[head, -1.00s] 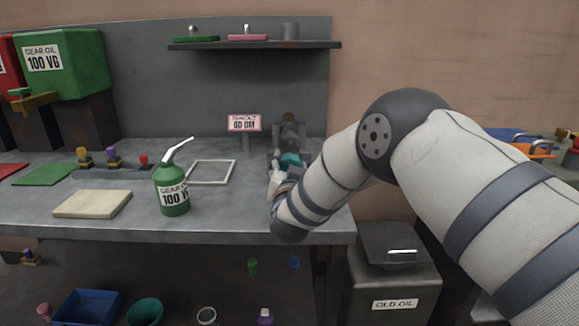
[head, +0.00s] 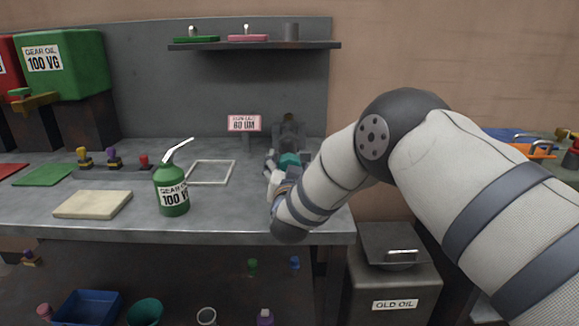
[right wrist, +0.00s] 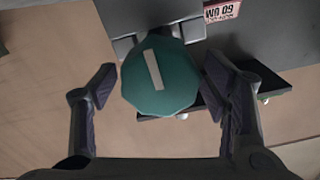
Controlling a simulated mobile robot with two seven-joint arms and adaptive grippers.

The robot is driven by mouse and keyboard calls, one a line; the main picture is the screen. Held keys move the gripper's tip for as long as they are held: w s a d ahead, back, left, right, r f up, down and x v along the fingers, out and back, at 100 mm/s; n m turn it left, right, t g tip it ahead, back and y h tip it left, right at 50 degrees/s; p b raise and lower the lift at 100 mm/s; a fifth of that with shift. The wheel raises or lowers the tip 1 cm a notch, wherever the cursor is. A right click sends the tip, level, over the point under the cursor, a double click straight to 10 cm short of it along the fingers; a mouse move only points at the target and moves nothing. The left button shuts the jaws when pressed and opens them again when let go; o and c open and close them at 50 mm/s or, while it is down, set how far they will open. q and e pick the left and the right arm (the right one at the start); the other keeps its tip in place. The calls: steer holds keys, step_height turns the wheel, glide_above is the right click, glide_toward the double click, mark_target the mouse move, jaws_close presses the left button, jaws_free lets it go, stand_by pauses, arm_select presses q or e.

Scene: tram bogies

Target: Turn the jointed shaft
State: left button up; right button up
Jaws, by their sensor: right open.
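The jointed shaft sits in a grey stand (head: 289,136) at the back right of the bench, partly hidden by my right gripper and arm. Its teal end (head: 290,160) faces me; in the right wrist view this is a faceted teal knob (right wrist: 160,88) with a white line, slightly tilted. My right gripper (right wrist: 158,76) is open, its fingers on either side of the knob. A gap shows at the left finger; whether the right finger touches cannot be told. In the head view the right gripper (head: 275,170) is small and partly hidden. My left gripper is not in view.
A green gear oil can (head: 172,190), a white frame (head: 211,173) and a beige pad (head: 93,204) lie left of my arm. A shelf (head: 255,45) hangs above. An old oil bin (head: 400,275) stands below right.

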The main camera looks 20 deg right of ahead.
steer(key=v, duration=1.2)
